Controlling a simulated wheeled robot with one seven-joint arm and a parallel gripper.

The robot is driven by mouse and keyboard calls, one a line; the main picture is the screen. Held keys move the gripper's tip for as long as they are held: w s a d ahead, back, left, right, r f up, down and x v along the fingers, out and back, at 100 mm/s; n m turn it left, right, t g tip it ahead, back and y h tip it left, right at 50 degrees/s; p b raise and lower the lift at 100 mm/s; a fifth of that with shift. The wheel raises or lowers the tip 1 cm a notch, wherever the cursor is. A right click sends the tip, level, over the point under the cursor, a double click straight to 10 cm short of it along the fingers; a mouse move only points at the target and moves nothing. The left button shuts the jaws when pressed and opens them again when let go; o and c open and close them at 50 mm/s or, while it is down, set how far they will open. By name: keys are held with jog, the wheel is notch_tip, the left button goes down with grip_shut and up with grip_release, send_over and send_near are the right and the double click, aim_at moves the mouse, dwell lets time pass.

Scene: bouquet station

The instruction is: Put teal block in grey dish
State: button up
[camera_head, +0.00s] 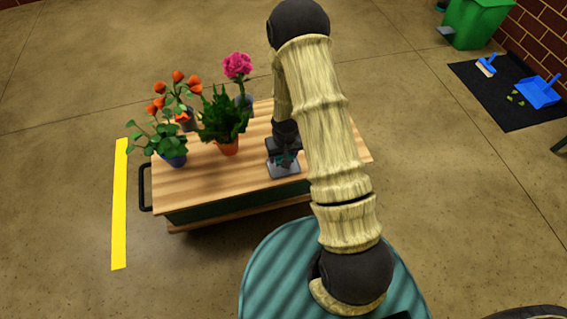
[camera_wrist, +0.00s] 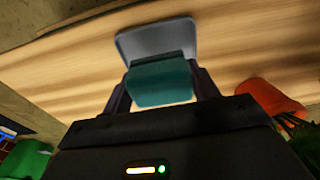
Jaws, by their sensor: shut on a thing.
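The teal block (camera_wrist: 160,82) is between the fingers of my gripper (camera_wrist: 161,92) in the wrist view, and the gripper is shut on it. The grey dish (camera_wrist: 155,35) shows behind the block in that view, partly hidden by it. In the head view the grey dish (camera_head: 284,173) lies on the wooden cart top near its front edge. My gripper (camera_head: 284,158) is right over the dish there, with a bit of teal showing between the fingers. I cannot tell whether the block touches the dish.
On the wooden cart top (camera_head: 200,184), an orange pot (camera_head: 228,146) with a green plant stands left of the dish. A blue pot (camera_head: 174,158) with orange flowers stands further left, and a pink flower (camera_head: 238,65) rises behind. The cart's front left top is clear.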

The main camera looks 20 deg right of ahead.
jog(key=shift+r, duration=0.1)
jog(key=shift+f+b, duration=0.9)
jog(key=shift+f, duration=0.95)
jog(key=shift+f, duration=0.25)
jog(key=o, duration=0.7)
jog(key=r+p, duration=0.2)
jog(key=r, duration=0.2)
jog(key=s+r+p, duration=0.1)
jog(key=r+p, duration=0.1)
jog(key=r, duration=0.2)
jog(key=r+p, duration=0.2)
jog(key=r, duration=0.2)
jog(key=shift+s+r, duration=0.2)
jog(key=shift+s, duration=0.05)
